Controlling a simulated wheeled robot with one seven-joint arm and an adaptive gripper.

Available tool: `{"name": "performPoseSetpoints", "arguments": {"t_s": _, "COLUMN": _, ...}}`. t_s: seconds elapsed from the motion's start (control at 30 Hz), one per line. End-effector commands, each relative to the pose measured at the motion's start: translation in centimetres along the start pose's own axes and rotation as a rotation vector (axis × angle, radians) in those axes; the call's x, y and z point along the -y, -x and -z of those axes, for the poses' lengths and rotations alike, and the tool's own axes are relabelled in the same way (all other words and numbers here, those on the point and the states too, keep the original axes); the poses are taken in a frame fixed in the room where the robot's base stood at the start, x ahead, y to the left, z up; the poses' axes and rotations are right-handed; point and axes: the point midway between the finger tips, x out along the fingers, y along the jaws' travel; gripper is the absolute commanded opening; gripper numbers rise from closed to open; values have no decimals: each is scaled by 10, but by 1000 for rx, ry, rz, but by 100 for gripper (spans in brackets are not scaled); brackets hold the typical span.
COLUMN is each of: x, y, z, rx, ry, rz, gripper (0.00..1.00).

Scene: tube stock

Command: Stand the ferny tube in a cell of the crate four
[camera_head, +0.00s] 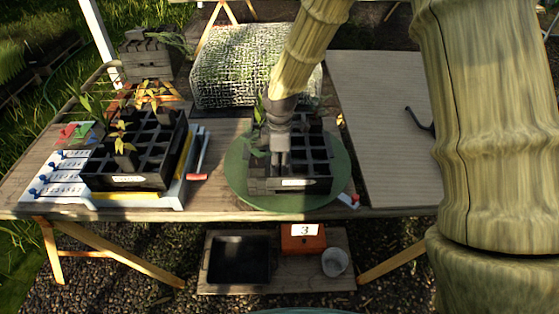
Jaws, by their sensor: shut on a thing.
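My gripper (281,164) points down over the dark crate (262,185) on a round green mat (240,188). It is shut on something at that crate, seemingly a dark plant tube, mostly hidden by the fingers. Green leaves (258,153) show just left of the fingers; I cannot tell whether they belong to the held tube. Another leafy plant (259,110) stands behind, by my arm. A second dark crate (135,160) at left holds several tubes with yellow-orange leaves (122,143) and has many empty cells. The labels on both crates are too small to read.
A white numbered board (58,178) and a red-handled tool (196,176) flank the left crate. Below are a black tray (240,258), an orange box marked 3 (303,240) and a pot (335,262).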

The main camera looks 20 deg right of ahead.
Motion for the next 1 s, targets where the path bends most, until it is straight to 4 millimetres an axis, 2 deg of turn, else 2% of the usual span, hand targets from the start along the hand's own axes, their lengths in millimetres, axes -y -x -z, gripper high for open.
{"name": "performPoseSetpoints", "arguments": {"t_s": 0.4, "x": 0, "y": -13, "z": 0, "rx": 0, "ry": 0, "rz": 0, "gripper": 14}}
{"name": "performPoseSetpoints", "arguments": {"t_s": 1.0, "x": 3, "y": -19, "z": 0, "rx": 2, "ry": 1, "rz": 6, "gripper": 14}}
